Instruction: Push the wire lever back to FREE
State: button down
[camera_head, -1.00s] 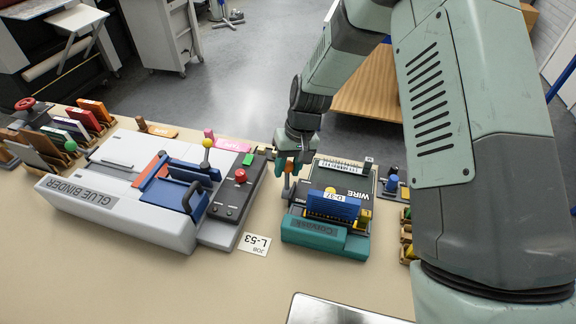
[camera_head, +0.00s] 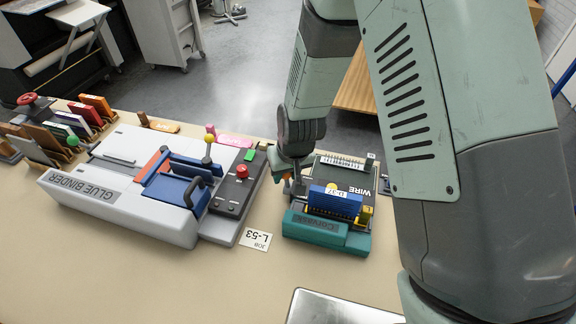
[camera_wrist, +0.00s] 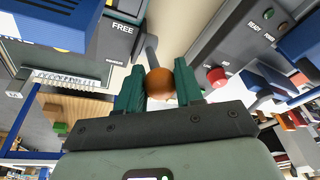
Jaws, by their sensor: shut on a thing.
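The wire machine, with a black top (camera_head: 350,178) marked WIRE and a teal front (camera_head: 325,232), stands right of the glue binder. Its lever has an orange ball knob (camera_wrist: 161,84) on a dark rod (camera_wrist: 151,49). My gripper (camera_wrist: 160,82) is shut on this knob, a green finger on each side. In the head view my gripper (camera_head: 290,180) is at the machine's left side, mostly hidden by my wrist. The word FREE (camera_wrist: 122,29) shows on the panel left of the rod in the wrist view. The other lever marking is unreadable.
A blue block (camera_head: 334,201) tagged D-37 sits on the wire machine. A job card L-53 (camera_head: 256,239) and metal tray (camera_head: 340,308) lie in front.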

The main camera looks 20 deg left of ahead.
jog(key=shift+s+f+t, duration=0.2)
jog(key=shift+s+t, duration=0.3)
jog(key=shift+t, duration=0.05)
jog(key=shift+s+f+t, duration=0.2)
jog(key=shift+s+t, duration=0.25)
jog(key=shift+t, duration=0.1)
jog(key=c, duration=0.8)
grip_release()
jog(key=shift+o, duration=0.2)
jog(key=v, duration=1.1)
jog(key=shift+f, duration=0.15)
